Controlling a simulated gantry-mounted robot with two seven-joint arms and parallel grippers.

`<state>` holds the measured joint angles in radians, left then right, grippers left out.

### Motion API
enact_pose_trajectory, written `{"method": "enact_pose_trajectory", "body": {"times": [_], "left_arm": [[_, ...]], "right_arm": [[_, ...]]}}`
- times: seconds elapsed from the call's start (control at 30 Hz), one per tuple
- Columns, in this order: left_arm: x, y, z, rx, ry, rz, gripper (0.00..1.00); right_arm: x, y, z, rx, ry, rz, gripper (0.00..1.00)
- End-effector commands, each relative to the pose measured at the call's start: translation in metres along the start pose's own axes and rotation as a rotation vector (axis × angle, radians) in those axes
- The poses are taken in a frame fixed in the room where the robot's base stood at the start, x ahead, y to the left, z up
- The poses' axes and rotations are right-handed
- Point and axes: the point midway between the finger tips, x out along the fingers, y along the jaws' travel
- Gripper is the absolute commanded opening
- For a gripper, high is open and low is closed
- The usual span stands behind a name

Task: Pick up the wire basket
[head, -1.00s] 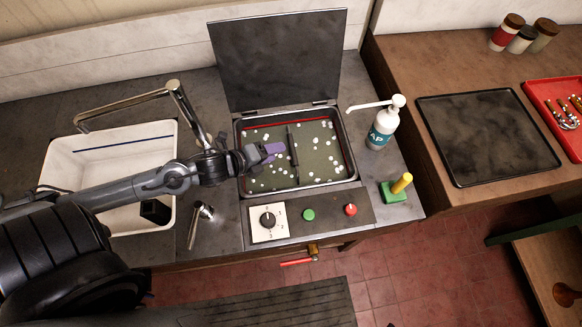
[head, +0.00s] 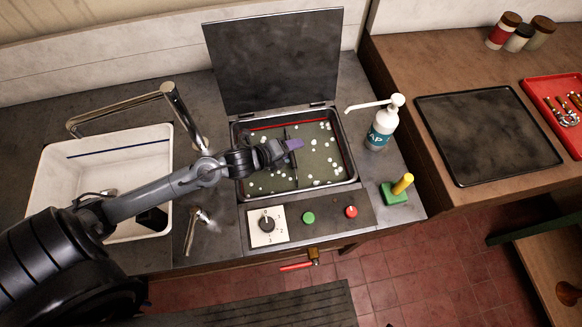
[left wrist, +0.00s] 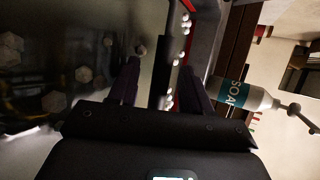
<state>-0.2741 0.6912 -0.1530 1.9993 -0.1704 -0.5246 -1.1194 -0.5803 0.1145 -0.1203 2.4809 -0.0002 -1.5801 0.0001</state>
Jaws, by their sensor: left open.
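A dark narrow bar (head: 294,173), which looks like the handle of the wire basket, stands over the open tank (head: 352,165) in the head view. The basket body cannot be made out in the murky green liquid. My left gripper (head: 289,146), with purple fingers, is open over the tank at the bar and partly hides it. In the left wrist view the bar (left wrist: 163,50) runs between the two open fingers of my left gripper (left wrist: 160,82). I cannot tell whether a finger touches it. My right gripper is not in view.
White floating bits dot the liquid. The raised lid (head: 275,62) stands behind the tank. A soap bottle (head: 383,125) and a green block with a yellow handle (head: 396,190) are at its right. A sink (head: 60,185) with a faucet (head: 180,105) is at the left.

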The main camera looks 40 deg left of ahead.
Motion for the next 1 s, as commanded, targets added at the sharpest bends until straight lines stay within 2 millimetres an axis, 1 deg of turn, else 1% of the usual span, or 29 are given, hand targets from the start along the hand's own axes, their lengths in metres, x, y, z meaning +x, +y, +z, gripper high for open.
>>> {"method": "enact_pose_trajectory", "body": {"times": [0.03,0.17,0.43,0.47,0.7,0.77,1.0], "left_arm": [[0.006,0.0,0.001,-0.002,-0.002,-0.001,0.49],[0.015,0.0,0.0,0.001,0.0,0.0,0.49],[0.017,0.0,0.0,0.001,0.001,0.0,0.49],[0.016,0.0,0.0,0.001,0.001,0.0,0.46],[0.016,0.0,0.0,0.001,0.0,0.0,0.09],[0.016,0.0,0.0,0.001,0.0,0.0,0.0],[0.016,0.0,0.0,0.001,0.0,0.0,0.0]], "right_arm": [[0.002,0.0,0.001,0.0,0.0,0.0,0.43],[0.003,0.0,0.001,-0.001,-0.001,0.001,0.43],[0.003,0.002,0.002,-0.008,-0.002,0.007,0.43],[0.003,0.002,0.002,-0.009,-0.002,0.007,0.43],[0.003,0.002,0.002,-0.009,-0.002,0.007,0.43],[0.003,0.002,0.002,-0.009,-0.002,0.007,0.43],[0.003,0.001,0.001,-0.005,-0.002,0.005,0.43]]}}
